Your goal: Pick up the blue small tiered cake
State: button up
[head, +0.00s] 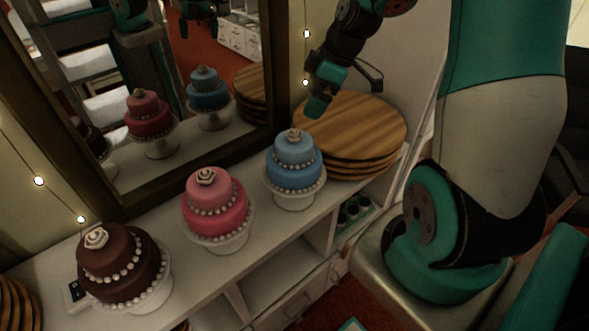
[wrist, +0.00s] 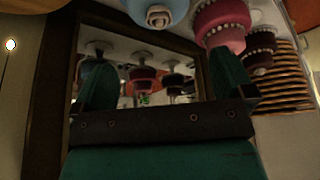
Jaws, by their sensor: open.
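The blue small tiered cake (head: 295,163) has two tiers, a pale rosette on top and beads around its tiers. It stands upright on a white pedestal stand (head: 296,198) on the shelf top, right of the pink cake. In the wrist view, part of the blue cake (wrist: 150,8) shows at the top edge, cut off. My gripper (head: 318,107) is above and to the right of the blue cake, apart from it, with the wooden boards behind and below. In the wrist view my gripper (wrist: 163,75) has its fingers wide apart, with nothing held between them.
A pink cake (head: 214,206) and a brown cake (head: 121,266) stand on stands to the left. Stacked round wooden boards (head: 365,130) lie right of the blue cake. A framed mirror (head: 190,185) behind reflects the cakes. White shelf top (head: 268,238) is bare in front.

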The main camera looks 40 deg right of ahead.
aim_at(296, 133)
jog(key=p+x, duration=0.1)
jog(key=x, duration=0.7)
jog(key=shift+f, duration=0.4)
jog(key=shift+d+p+x, duration=0.15)
jog(key=shift+p+x, duration=0.55)
jog(key=shift+x, duration=0.6)
jog(key=shift+d+p+x, duration=0.15)
jog(key=shift+p+x, duration=0.5)
jog(key=shift+x, duration=0.65)
jog(key=shift+s+f, duration=0.15)
jog(key=c, duration=1.4)
